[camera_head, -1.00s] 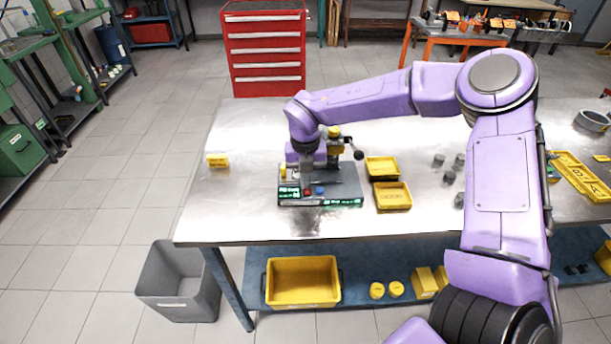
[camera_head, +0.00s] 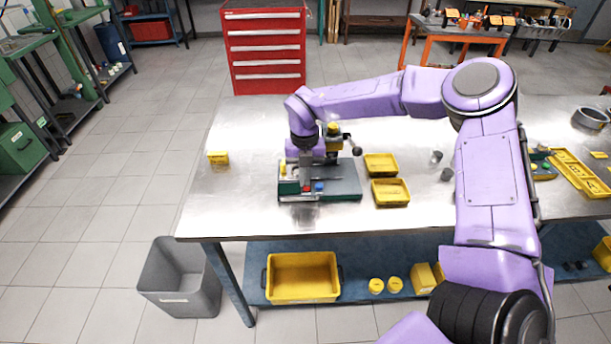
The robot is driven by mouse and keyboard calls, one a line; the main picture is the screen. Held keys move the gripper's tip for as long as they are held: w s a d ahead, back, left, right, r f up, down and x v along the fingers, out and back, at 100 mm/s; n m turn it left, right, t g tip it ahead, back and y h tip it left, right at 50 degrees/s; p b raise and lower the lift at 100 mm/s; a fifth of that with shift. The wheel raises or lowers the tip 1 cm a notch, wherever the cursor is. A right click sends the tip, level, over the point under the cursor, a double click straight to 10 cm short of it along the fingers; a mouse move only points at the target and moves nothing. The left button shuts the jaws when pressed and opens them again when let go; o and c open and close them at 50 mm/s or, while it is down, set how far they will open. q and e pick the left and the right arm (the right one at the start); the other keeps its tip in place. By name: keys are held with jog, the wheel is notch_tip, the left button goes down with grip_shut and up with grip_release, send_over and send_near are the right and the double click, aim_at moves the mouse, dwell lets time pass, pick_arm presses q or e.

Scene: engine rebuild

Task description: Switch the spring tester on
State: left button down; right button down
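The spring tester (camera_head: 345,183) stands on the steel table, left of the middle. It has a dark base, a column with a yellow top (camera_head: 333,129) and a lever with a black knob (camera_head: 357,152). A red button (camera_head: 307,189) and a blue button (camera_head: 320,187) show at its front edge. No bright green digits show on its front now. My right gripper (camera_head: 306,183) points down over the tester's front left, close to the red button. Its fingers are small and partly merged with the tester, so I cannot tell their opening or any contact. My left gripper is out of view.
Two yellow trays (camera_head: 390,192) stand just right of the tester. A small yellow block (camera_head: 218,158) lies at the table's left. Grey cylinders (camera_head: 447,174) stand near my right arm. The steel table (camera_head: 240,215) is bare in front of the tester.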

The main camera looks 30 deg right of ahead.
jog(key=shift+s+f, duration=0.35)
jog(key=shift+f, duration=0.3)
jog(key=shift+s+a+f, duration=0.1)
jog(key=shift+s+a, duration=0.15)
jog(key=shift+s, duration=0.15)
jog(key=r+p, duration=0.1)
jog(key=r, duration=0.1)
jog(key=w+r+p, duration=0.1)
jog(key=r, duration=0.1)
jog(key=r+p, duration=0.2)
jog(key=shift+w+d+r, duration=0.15)
jog(key=shift+w+d, duration=0.05)
jog(key=shift+d, duration=0.1)
jog(key=shift+w+r+b, duration=0.1)
jog(key=shift+r+b, duration=0.55)
jog(key=shift+b, duration=0.3)
notch_tip(320, 180, up, 8)
jog(key=b, duration=0.1)
jog(key=shift+w+d, duration=0.25)
jog(key=shift+w, duration=0.1)
